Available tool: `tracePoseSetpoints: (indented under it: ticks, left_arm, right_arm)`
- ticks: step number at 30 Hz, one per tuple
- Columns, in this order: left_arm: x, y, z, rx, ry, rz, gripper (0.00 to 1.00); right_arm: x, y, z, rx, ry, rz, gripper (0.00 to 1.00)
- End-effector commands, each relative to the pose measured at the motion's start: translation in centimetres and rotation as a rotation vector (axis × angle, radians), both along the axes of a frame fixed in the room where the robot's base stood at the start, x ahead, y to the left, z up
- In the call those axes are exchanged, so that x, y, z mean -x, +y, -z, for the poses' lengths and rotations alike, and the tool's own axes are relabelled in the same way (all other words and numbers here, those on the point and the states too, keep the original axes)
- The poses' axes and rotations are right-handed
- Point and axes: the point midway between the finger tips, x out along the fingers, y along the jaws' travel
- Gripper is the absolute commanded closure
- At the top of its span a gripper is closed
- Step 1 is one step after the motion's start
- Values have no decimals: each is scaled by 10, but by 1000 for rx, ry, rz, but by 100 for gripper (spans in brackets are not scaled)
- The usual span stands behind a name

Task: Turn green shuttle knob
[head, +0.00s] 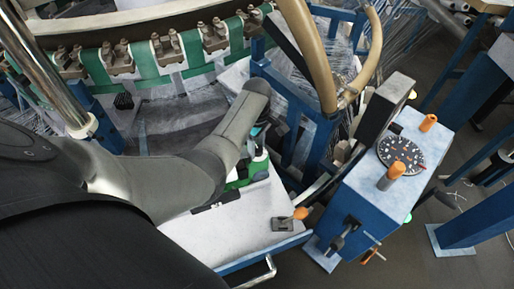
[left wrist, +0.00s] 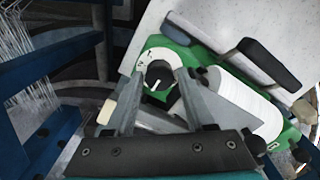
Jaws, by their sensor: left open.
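A green shuttle (head: 258,166) lies on the white table top, partly hidden by my left arm in the head view. In the left wrist view the green shuttle (left wrist: 200,58) carries a round dark knob (left wrist: 158,76) with a white pointer line, and a white spool. My left gripper (left wrist: 160,78) is open, with one finger on each side of the knob. I cannot tell whether the fingers touch it. In the head view my left gripper is mostly hidden behind my arm. My right gripper is not in view.
A blue box (head: 357,201) with a dial (head: 401,154) and orange knobs (head: 391,177) stands right of the table (head: 222,237). A small orange-handled lever (head: 300,213) sits near the table's right corner. The loom ring (head: 143,66) curves behind. The table's front is mostly clear.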

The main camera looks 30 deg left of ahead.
Motion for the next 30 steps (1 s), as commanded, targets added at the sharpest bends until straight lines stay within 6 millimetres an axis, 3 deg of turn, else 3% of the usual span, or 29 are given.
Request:
tracePoseSetpoints:
  ticks: [8,22,30]
  left_arm:
    - [0,0,1,0,-1,0,46]
    - [0,0,1,0,0,0,98]
    - [0,0,1,0,1,3,100]
  right_arm:
    - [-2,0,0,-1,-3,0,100]
    - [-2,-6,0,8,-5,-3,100]
    - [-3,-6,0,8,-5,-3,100]
